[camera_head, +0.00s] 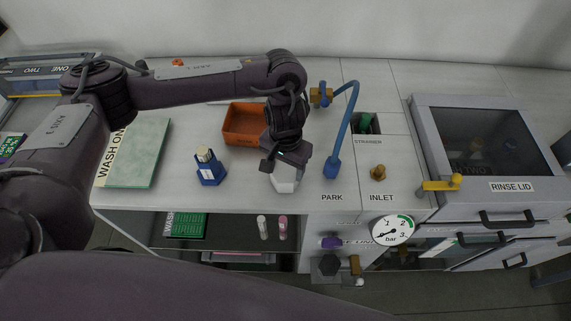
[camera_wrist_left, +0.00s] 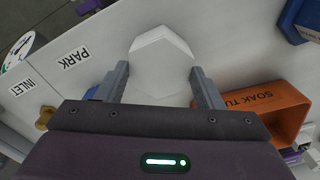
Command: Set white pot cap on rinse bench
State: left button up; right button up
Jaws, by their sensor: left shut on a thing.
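The white pot cap (camera_head: 285,183) is a pale hexagonal piece under my left gripper (camera_head: 284,168), near the front edge of the bench (camera_head: 240,198) and left of the PARK label. In the left wrist view the cap (camera_wrist_left: 162,48) sits between the two grey fingers of the left gripper (camera_wrist_left: 160,80), which is shut on it. The gripper hides part of the cap in the head view. I cannot tell whether its underside touches the bench. My right gripper is not in view.
An orange tub (camera_head: 242,140) stands behind left of the gripper, a blue bottle holder (camera_head: 210,170) to the left. A blue spout (camera_head: 333,165) rises close on the right. The sink lid (camera_head: 480,140) is further right. A green mat (camera_head: 140,155) lies left.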

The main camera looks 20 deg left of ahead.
aim_at(286, 171)
pick_arm(q)
jog(key=o, duration=1)
jog(key=shift+f, duration=0.1)
notch_tip(286, 171, up, 12)
jog(key=shift+r, duration=0.2)
jog(key=shift+f, duration=0.1)
